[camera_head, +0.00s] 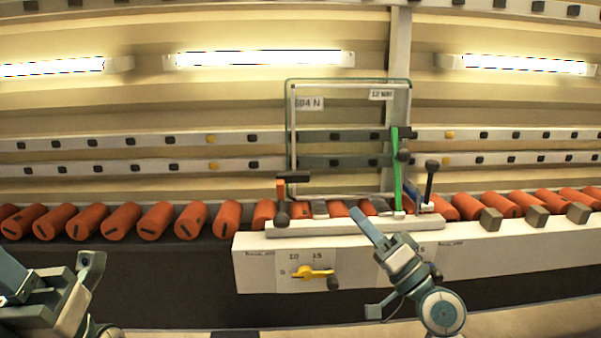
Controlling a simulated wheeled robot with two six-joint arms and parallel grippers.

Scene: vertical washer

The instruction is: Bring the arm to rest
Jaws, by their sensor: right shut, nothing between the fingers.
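My right gripper (357,214) is in the lower middle right of the head view. Its blue-grey fingers are together, with nothing visible between them, and point up and left. Their tips appear in front of the white bench ledge; whether they touch it I cannot tell. My left arm shows in the lower left corner, with its left gripper (12,275) partly cut off by the picture edge. Whether its fingers are open or shut is not clear.
A glass pane (345,150) stands upright in a fixture on the white bench (262,268). The fixture has a green bar (397,170) and black-knobbed levers. A yellow handle (312,272) sticks out in front. Orange rollers (160,220) line up behind; grey blocks (537,217) sit right.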

